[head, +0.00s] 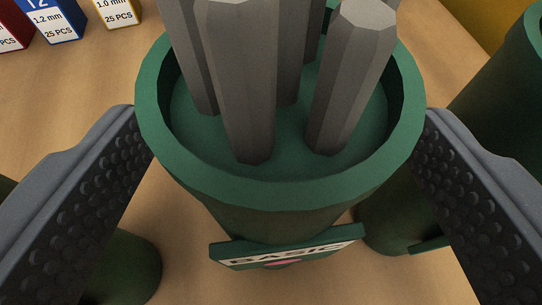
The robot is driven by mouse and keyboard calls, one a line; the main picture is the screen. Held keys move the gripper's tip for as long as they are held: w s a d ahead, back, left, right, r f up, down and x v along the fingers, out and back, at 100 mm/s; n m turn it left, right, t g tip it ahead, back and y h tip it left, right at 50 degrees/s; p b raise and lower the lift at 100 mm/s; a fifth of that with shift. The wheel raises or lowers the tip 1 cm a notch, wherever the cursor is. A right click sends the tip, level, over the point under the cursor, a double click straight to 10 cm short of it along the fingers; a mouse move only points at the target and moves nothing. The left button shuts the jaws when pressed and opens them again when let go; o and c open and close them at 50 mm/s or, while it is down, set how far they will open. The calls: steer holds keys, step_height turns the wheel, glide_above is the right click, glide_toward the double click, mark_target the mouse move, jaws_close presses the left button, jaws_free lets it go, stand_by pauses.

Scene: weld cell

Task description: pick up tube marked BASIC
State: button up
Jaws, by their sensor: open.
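A green tube (285,192) stands upright between my gripper's fingers, with its open top towards me. Its front plate (290,249) reads BASIC, partly cut by the tilt of the view. Several grey rods (239,90) stand inside it and lean a little. My gripper (281,135) is open, with one dark, studded finger on each side of the tube. The fingertips are near the rim's left and right edges. I cannot tell whether either finger touches the tube.
Other green tubes stand close by: one at lower left (124,268), one at lower right (392,222) and one at the right edge (505,100). Small red, blue (52,20) and yellow boxes stand at the upper left. Bare tan tabletop (70,100) shows at left.

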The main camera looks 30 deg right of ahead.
steer(key=shift+x, duration=0.8)
steer(key=shift+d, duration=0.1)
steer(key=shift+c, duration=0.4)
jaws_close()
steer(key=shift+r, duration=0.15)
